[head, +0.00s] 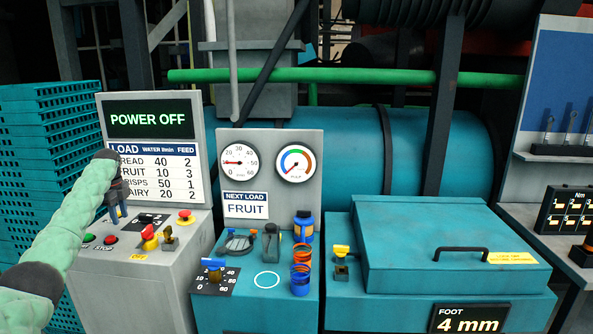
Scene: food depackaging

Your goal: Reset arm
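My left arm, sleeved in pale green, comes in from the lower left. Its dark gripper (118,212) points down in front of the left control cabinet (145,300), just above the sloped panel with buttons. The fingers are small and seen edge-on, so I cannot tell whether they are apart, and I see nothing held. The cabinet's screen (150,119) reads POWER OFF, and my wrist overlaps the left edge of the load table (155,172) below it. My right gripper is not in view.
The panel has a green button (88,238), red button (110,239) and yellow-red knob (149,238). A middle console (250,315) carries two gauges, a lever dial and orange-blue rings (300,275). A teal lidded box (440,245) stands right; teal crates (45,150) stack left.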

